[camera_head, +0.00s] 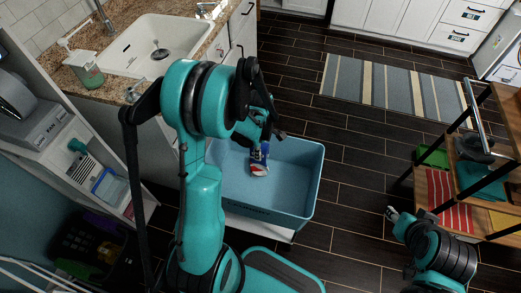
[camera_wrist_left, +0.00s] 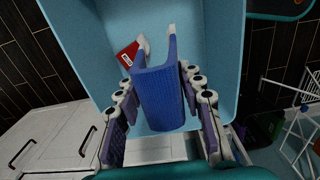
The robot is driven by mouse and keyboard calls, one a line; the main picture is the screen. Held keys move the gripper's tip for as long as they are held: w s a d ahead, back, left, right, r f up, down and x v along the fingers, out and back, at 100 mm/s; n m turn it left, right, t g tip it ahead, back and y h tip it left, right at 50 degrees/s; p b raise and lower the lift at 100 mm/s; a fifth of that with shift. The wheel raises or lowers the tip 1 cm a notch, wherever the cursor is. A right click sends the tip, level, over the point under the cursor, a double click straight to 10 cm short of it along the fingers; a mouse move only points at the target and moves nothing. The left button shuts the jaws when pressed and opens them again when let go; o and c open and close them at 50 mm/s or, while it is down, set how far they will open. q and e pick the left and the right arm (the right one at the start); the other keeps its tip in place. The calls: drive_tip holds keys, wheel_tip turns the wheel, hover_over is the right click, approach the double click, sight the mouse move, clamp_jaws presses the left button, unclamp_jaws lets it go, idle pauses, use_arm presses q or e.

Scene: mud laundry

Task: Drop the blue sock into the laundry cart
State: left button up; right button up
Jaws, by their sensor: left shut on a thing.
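My left gripper (camera_head: 264,138) is above the light-blue laundry cart (camera_head: 305,190). In the left wrist view, the left gripper (camera_wrist_left: 158,82) is shut on the blue sock (camera_wrist_left: 160,100), with a jaw on each side. The sock's pale ends point away from the gripper, over the cart's interior (camera_wrist_left: 85,40). A little of the blue sock (camera_head: 265,147) shows below the gripper in the head view. A red piece with a white label (camera_wrist_left: 127,54) shows beyond the sock; whether it lies in the cart is unclear. My right gripper (camera_head: 395,216) is at the lower right, apart from the cart.
A counter with a white sink (camera_head: 125,45) is at the upper left, with a soap bottle (camera_head: 86,70) beside it. A shelf rack (camera_head: 470,130) with folded cloths stands at right. A striped rug (camera_head: 395,88) lies on open dark floor beyond the cart.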

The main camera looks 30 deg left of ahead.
use_arm(q)
wheel_tip(320, 180, down, 6)
drive_tip(key=b, duration=0.4)
drive_tip(key=shift+r, duration=0.1)
drive_tip(key=o, duration=1.1)
drive_tip(key=shift+o, duration=0.2)
wheel_tip(320, 180, up, 12)
